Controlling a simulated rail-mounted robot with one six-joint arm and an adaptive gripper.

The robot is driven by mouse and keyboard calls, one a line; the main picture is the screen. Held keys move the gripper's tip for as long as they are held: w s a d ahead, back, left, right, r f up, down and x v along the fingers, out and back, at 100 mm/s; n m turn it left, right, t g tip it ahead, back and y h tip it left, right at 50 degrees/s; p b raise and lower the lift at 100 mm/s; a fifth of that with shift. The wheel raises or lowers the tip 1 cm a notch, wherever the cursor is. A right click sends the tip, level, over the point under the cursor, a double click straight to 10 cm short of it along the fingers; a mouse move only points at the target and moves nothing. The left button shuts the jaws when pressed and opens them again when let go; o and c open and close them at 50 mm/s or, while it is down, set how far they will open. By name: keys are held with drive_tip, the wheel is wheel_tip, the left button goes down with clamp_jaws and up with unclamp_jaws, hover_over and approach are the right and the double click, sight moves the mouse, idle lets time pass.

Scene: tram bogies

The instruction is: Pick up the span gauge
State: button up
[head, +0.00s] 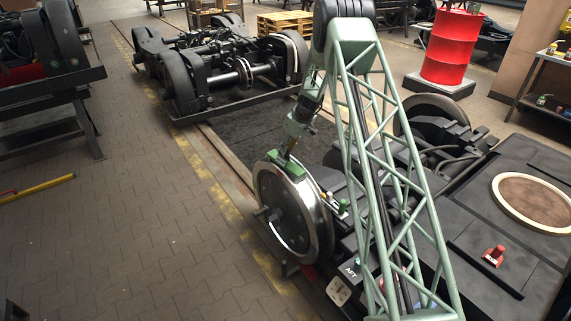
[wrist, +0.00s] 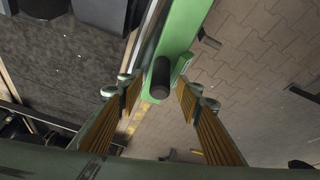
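A green gauge body, which looks like the span gauge (head: 291,166), sits on top of the rim of the near steel wheel (head: 290,215). In the wrist view the green gauge (wrist: 186,22) runs up to the top edge, with a dark cylindrical knob (wrist: 160,78) standing out towards me. My gripper (wrist: 156,92) is open, with its ribbed finger pads on either side of the knob and visible gaps to both. In the head view my gripper (head: 288,152) is just above the gauge, pointing down; its fingers are small there.
The near bogie's dark deck (head: 475,230) carries a small red item (head: 494,256) and a pale ring (head: 498,190). Small tools (head: 338,207) lie behind the wheel. A second bogie (head: 220,75) and red barrel (head: 452,48) stand farther back. The paved floor at left is mostly free.

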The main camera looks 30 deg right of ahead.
clamp_jaws()
drive_tip(key=shift+r, duration=0.15)
idle(0.4)
drive_tip(key=shift+r+p, duration=0.4)
drive_tip(key=shift+r, duration=1.3)
drive_tip(key=s+a+b, duration=0.1)
drive_tip(key=s+a, duration=0.1)
drive_tip(key=s, duration=0.5)
drive_tip(key=s+a+r+b, duration=0.1)
drive_tip(key=s+a, duration=0.1)
drive_tip(key=s, duration=0.6)
drive_tip(key=shift+s+a+r, duration=0.15)
drive_tip(key=shift+a, duration=0.25)
